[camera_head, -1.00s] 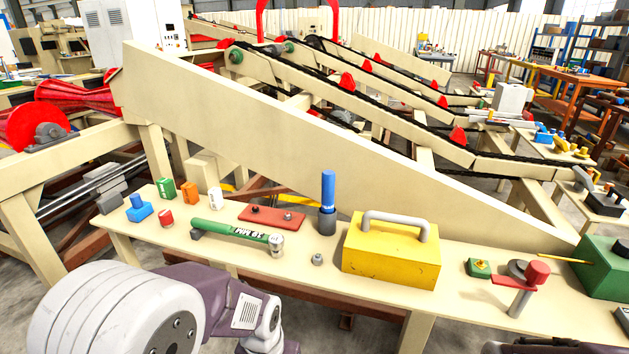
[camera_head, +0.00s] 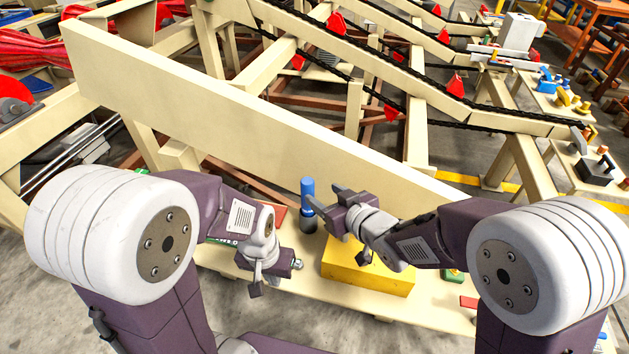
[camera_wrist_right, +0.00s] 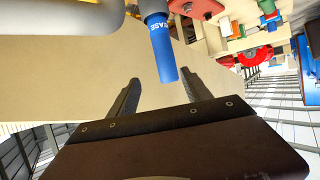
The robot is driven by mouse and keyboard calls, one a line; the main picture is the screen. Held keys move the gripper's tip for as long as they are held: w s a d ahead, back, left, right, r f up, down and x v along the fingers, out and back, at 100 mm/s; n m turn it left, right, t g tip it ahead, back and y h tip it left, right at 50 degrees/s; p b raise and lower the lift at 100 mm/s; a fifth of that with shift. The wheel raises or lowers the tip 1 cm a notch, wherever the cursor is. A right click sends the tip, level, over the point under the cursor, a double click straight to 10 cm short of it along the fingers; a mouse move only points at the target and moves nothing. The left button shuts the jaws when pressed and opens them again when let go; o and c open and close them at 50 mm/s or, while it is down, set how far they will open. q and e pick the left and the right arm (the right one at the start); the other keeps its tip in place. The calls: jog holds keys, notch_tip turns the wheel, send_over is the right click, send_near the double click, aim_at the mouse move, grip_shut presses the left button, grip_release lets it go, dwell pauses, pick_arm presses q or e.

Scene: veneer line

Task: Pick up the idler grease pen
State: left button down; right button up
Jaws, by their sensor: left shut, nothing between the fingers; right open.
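The idler grease pen is a blue upright cylinder (camera_head: 307,190) in a dark round base on the cream bench. In the right wrist view the blue pen (camera_wrist_right: 163,50) shows lettering ending in "EASE". My right gripper (camera_head: 325,201) is open beside the pen, just to its right in the head view. In the right wrist view the pen's end lies between the lines of the two open fingers (camera_wrist_right: 159,78), closer to the right one; nothing is gripped. My left gripper (camera_head: 256,288) is shut and empty over the bench's front edge, left of the yellow box.
The yellow box (camera_head: 367,277) with a grey handle stands right of the pen, under my right wrist. A red plate (camera_head: 279,212) lies left of the pen. My left arm hides much of the green-handled hammer. A long cream conveyor beam (camera_head: 230,120) rises behind the bench.

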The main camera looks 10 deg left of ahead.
aim_at(311, 191)
jog(key=shift+w+a+f, duration=0.2)
jog(key=shift+w+a, duration=0.05)
jog(key=shift+a, duration=0.4)
jog(key=shift+w+a+f, duration=0.2)
jog(key=shift+a, duration=0.4)
jog(key=shift+w+f, duration=0.15)
jog(key=shift+w, duration=0.1)
jog(key=x, duration=0.4)
jog(key=shift+a, duration=0.35)
jog(key=shift+f, duration=0.1)
jog(key=c, duration=0.3)
pick_arm(q)
jog(key=shift+s+r, duration=0.35)
jog(key=shift+s, duration=0.55)
pick_arm(e)
grip_shut()
jog(key=shift+s, duration=0.1)
